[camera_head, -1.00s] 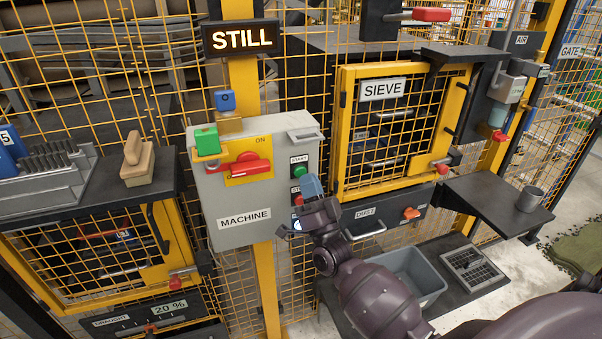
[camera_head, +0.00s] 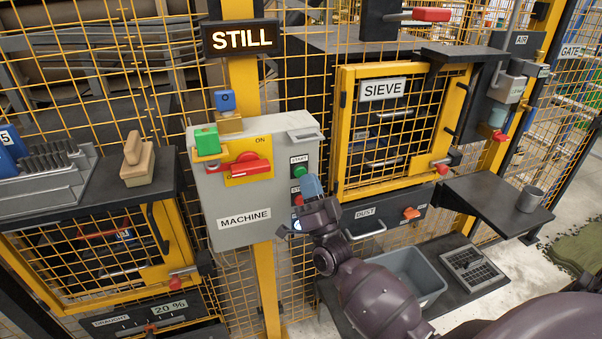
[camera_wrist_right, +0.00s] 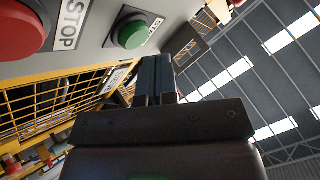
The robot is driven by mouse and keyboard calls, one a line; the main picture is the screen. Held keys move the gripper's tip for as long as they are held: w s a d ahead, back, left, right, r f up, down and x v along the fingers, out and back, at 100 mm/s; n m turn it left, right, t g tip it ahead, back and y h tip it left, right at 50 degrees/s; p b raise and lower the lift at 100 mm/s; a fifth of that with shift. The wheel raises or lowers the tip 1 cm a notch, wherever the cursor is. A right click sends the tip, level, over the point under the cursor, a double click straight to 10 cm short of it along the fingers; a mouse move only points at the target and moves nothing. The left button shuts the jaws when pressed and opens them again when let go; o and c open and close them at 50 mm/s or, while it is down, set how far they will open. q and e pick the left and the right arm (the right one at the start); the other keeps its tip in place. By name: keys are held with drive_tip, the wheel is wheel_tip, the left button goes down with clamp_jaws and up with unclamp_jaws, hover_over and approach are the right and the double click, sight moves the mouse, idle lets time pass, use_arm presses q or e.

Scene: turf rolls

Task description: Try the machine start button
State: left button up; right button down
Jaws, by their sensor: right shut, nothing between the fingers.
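The grey machine box (camera_head: 225,186) hangs on the yellow post and carries a green start button (camera_head: 301,171) near its right edge. A red stop button (camera_head: 297,200) sits below it, partly hidden by my gripper. My right gripper (camera_head: 312,185) is shut and empty, its fingertips just below and right of the start button. In the right wrist view the closed fingers (camera_wrist_right: 155,62) point toward the green button (camera_wrist_right: 132,33), and a gap seems to show between them. The red stop button (camera_wrist_right: 18,30) is at the upper left there. My left gripper is not in view.
A sign above the box (camera_head: 241,39) reads STILL. A red switch handle (camera_head: 246,168) lies level at ON, with a green padlock (camera_head: 207,140) and a blue padlock (camera_head: 225,101) nearby. The sieve door (camera_head: 345,130) and a dark shelf (camera_head: 490,198) stand to the right.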

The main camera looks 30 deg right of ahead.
drive_tip(key=shift+w, duration=0.15)
idle(0.3)
drive_tip(key=shift+w+d, duration=0.15)
drive_tip(key=shift+w, duration=0.15)
drive_tip(key=shift+w, duration=0.1)
idle(0.4)
